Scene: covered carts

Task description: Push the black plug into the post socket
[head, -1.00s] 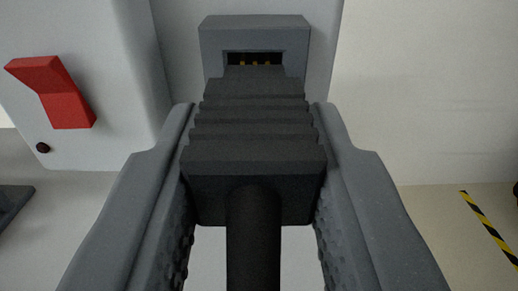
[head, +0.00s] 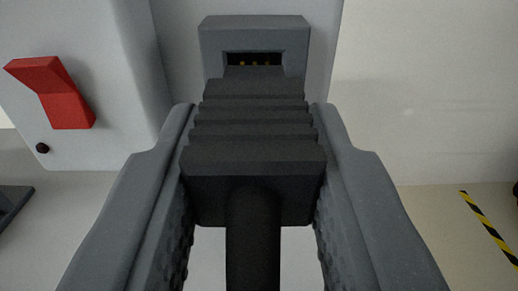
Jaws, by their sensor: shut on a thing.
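The black plug (head: 254,160) is ribbed, with a thick black cable (head: 253,245) running from its back toward me. My gripper (head: 254,125) is shut on the plug, one finger along each side. The post socket (head: 254,35) is a dark grey block on the light grey post (head: 240,9), straight ahead of the plug. Its slot shows a few brass contacts. The plug's nose is at the lower edge of the slot in the picture; the contacts still show above it. I cannot tell whether the nose touches the socket or enters it.
A red lever (head: 55,90) sticks out from a light grey housing (head: 105,45) at left, with a small dark knob (head: 42,148) below it. A pale wall (head: 430,90) is at right. Yellow-black tape (head: 487,225) marks the floor at right.

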